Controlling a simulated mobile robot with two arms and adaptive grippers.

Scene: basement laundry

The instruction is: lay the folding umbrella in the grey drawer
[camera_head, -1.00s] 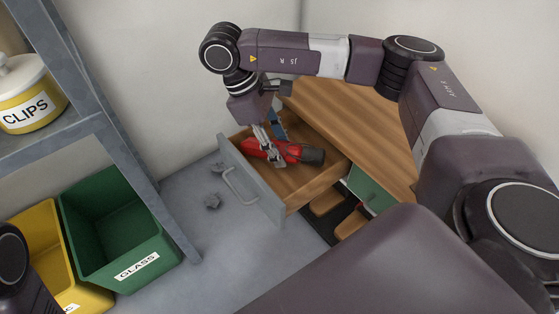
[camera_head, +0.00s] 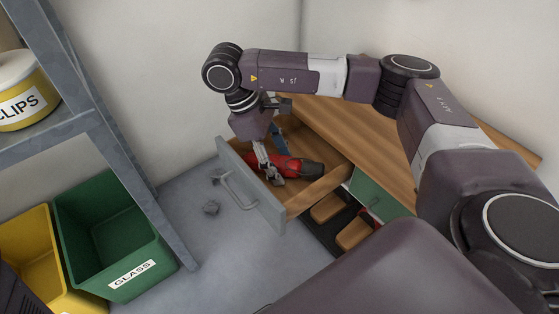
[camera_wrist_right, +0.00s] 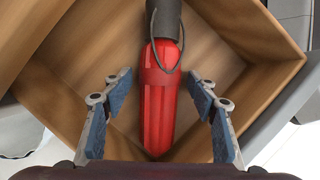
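The red folding umbrella (camera_head: 290,164) with a dark handle lies on the wooden floor of the open grey drawer (camera_head: 245,187). In the right wrist view the umbrella (camera_wrist_right: 158,100) runs lengthwise between my fingers, its dark handle and cord loop at the far end. My right gripper (camera_head: 268,172) reaches down into the drawer over the umbrella. In the wrist view its two blue-padded fingers (camera_wrist_right: 160,100) stand apart, with a gap on each side of the umbrella. My left gripper is out of view; only a dark bit of my left arm shows at the lower left edge.
A wooden countertop (camera_head: 350,130) lies behind the drawer. A green panel (camera_head: 374,192) and brown-topped items (camera_head: 353,230) are to its right. A green GLASS bin (camera_head: 110,235), a yellow bin (camera_head: 30,250) and a grey shelf frame (camera_head: 110,150) stand left. Grey floor between is mostly clear.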

